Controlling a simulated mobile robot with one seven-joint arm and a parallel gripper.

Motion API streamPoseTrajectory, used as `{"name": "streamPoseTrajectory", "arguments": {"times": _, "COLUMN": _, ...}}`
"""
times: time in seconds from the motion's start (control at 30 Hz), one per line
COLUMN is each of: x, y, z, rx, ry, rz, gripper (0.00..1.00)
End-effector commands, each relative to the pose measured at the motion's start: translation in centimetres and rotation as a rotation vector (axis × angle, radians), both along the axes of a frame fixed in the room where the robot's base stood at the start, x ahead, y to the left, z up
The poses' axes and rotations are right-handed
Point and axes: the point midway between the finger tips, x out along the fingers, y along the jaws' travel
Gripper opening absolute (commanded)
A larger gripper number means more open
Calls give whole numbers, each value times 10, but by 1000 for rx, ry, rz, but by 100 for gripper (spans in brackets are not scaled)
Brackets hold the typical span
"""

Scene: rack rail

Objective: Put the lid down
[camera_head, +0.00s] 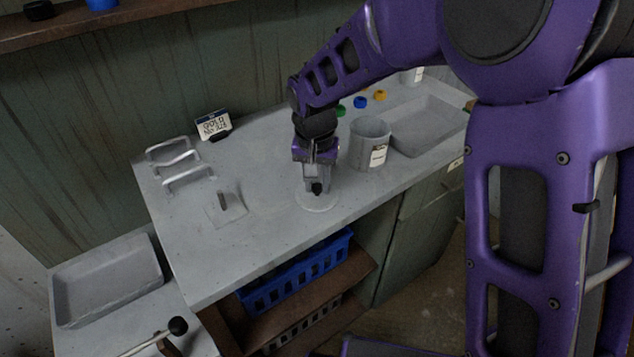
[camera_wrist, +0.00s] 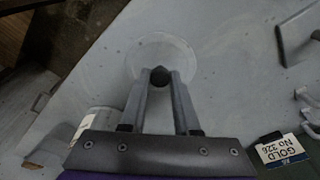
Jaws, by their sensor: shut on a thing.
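The lid (camera_head: 325,206) is a pale grey disc with a dark knob. My gripper (camera_head: 316,187) points down and is shut on the knob. In the wrist view the two fingers (camera_wrist: 160,80) pinch the knob, with the lid's disc (camera_wrist: 166,50) flat beyond them. The disc is level, at or just above the grey worktop (camera_head: 270,235) near its front edge; I cannot tell whether it touches. An open grey canister (camera_head: 370,150) with a white label stands just right of my gripper.
A grey tray (camera_head: 435,125) lies right of the canister. Small blue (camera_head: 360,102) and yellow (camera_head: 380,95) caps sit behind. To the left are a wire rack (camera_head: 185,165), a label stand (camera_head: 214,125) and a square plate with a post (camera_head: 226,208). The worktop between plate and lid is clear.

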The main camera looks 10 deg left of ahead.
Motion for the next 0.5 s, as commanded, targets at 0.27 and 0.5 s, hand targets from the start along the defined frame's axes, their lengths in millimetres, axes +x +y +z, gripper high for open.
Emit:
{"name": "streamPoseTrajectory", "arguments": {"times": 0.27, "x": 0, "y": 0, "z": -3, "rx": 0, "ry": 0, "rz": 0, "gripper": 37}}
{"name": "streamPoseTrajectory", "arguments": {"times": 0.5, "x": 0, "y": 0, "z": -3, "rx": 0, "ry": 0, "rz": 0, "gripper": 60}}
